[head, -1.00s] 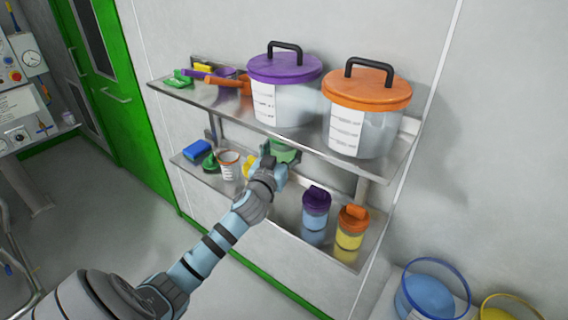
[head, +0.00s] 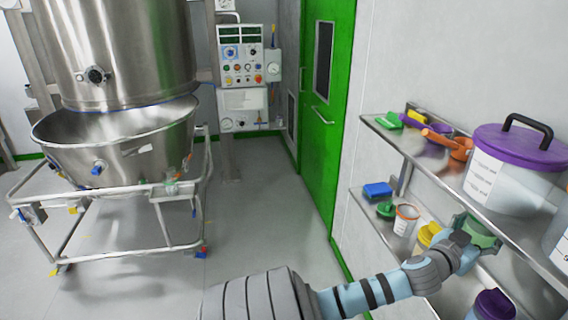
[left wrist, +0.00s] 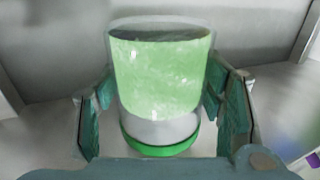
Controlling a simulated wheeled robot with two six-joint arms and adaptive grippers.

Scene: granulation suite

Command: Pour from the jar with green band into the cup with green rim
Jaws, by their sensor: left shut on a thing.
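My left gripper (head: 468,232) reaches between the two wall shelves and is shut on the jar with green band (head: 482,232). In the left wrist view the jar (left wrist: 160,85) stands between both fingers, with light green contents and a bright green band at its lower edge in the picture. I cannot tell whether it touches the lower shelf. I cannot clearly make out a cup with green rim; a small clear, greenish thing (head: 172,187) on the trolley frame is too small to identify. My right gripper is not in view.
The upper shelf (head: 437,152) holds a purple-lidded tub (head: 510,172) and scoops. Below are an orange-rimmed cup (head: 405,220), a blue block (head: 377,190) and a purple-lidded jar (head: 493,305). A steel vessel on a trolley (head: 120,140) stands left. The floor between is clear.

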